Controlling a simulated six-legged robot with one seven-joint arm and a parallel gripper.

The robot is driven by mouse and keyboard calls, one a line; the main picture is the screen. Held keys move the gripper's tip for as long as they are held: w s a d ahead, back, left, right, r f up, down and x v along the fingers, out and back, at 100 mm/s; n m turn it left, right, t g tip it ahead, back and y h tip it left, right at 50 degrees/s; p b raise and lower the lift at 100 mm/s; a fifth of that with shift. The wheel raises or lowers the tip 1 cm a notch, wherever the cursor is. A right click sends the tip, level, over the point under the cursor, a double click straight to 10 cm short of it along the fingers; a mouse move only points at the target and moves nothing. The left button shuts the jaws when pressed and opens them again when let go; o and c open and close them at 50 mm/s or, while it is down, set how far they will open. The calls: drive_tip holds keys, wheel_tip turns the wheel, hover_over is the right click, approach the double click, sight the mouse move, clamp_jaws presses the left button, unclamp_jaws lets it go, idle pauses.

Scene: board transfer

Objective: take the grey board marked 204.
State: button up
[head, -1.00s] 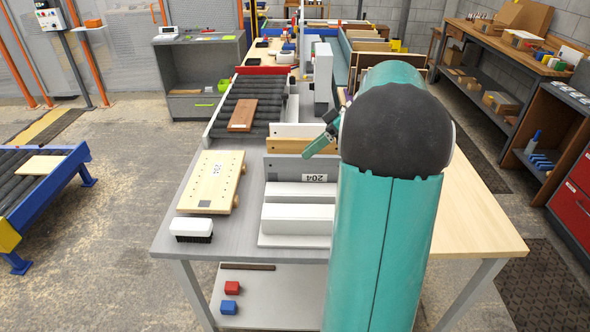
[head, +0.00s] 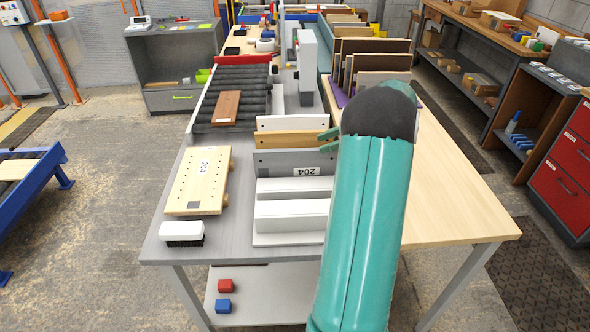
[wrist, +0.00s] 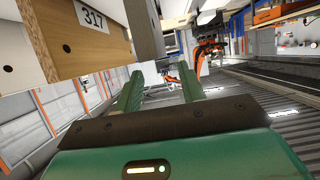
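The grey board marked 204 (head: 272,163) stands on edge in a white slotted rack (head: 262,239) on the table, its label upside down at the right end. My gripper (head: 328,147) is at the board's upper right end, its two teal fingers pointing left. In the wrist view my gripper (wrist: 160,78) is open, with clear space between the fingers. A grey slab (wrist: 145,30) hangs just beyond the fingertips, beside a wooden board marked 317 (wrist: 60,42). I cannot tell whether the slab is the 204 board. My arm hides part of the rack's right side.
A pale wooden board also marked 204 (head: 190,190) lies on the table's left, near a white brush (head: 182,231). Wooden (head: 290,139) and white (head: 290,123) boards stand behind the grey one. More boards (head: 375,62) stand farther back. The right tabletop (head: 450,190) is clear.

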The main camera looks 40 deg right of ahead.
sight(299, 150)
drive_tip(key=shift+x, duration=1.1)
drive_tip(key=x, duration=0.5)
drive_tip(key=shift+w+a+r, duration=0.25)
clamp_jaws()
